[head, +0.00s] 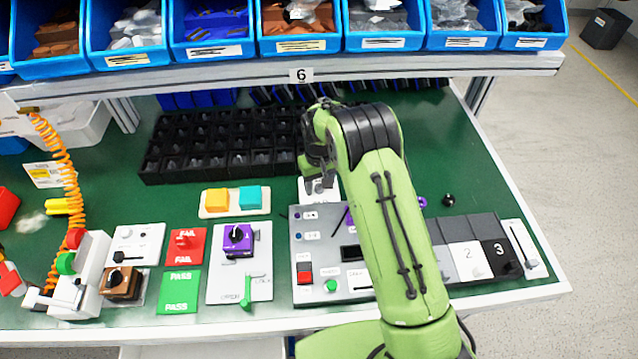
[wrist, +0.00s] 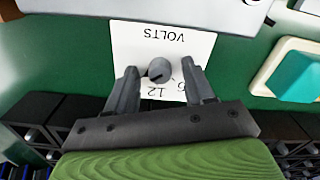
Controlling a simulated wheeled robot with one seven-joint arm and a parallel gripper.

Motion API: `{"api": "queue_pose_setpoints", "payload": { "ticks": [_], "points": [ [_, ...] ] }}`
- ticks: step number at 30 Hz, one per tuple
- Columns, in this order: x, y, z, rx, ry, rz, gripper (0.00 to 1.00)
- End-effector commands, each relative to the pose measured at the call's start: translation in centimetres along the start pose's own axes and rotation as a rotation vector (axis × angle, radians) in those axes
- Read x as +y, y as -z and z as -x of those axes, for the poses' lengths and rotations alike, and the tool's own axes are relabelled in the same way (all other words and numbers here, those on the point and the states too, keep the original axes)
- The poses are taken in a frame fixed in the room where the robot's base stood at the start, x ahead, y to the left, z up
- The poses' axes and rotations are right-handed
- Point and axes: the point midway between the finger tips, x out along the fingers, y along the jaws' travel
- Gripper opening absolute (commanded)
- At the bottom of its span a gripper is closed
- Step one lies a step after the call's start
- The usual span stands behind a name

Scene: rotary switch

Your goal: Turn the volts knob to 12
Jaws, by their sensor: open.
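The volts knob (wrist: 160,70) is a small round grey knob on a white plate (wrist: 205,40). In the wrist view the plate's label "VOLTS" and the marks "12" and, partly hidden, "6" appear upside down. A dark mark shows on the knob's face, but its exact setting is hard to read. My gripper (wrist: 159,67) is open, with its fingertips on either side of the knob and a gap visible on both sides. In the head view my gripper (head: 318,180) is over the white plate (head: 305,197), and my arm hides the knob.
A grey control panel (head: 310,240) stands just in front of the plate, partly behind my arm. A block with yellow and teal buttons (head: 234,203) is to the left. Black bins (head: 220,145) lie behind. Blue bins (head: 210,30) line the shelf above.

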Motion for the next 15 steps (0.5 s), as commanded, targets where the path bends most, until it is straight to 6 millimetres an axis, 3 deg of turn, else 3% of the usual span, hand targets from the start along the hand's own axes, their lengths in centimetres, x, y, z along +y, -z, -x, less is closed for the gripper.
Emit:
{"api": "queue_pose_setpoints", "payload": {
  "ticks": [4, 13, 15],
  "points": [
    [0.0, 0.0, 0.06, 0.0, 0.0, 0.0, 0.51],
    [-0.14, -0.01, 0.07, -0.001, 0.003, 0.003, 0.05],
    [-0.19, -0.01, 0.08, -0.001, 0.003, 0.005, 0.05]
  ]
}}
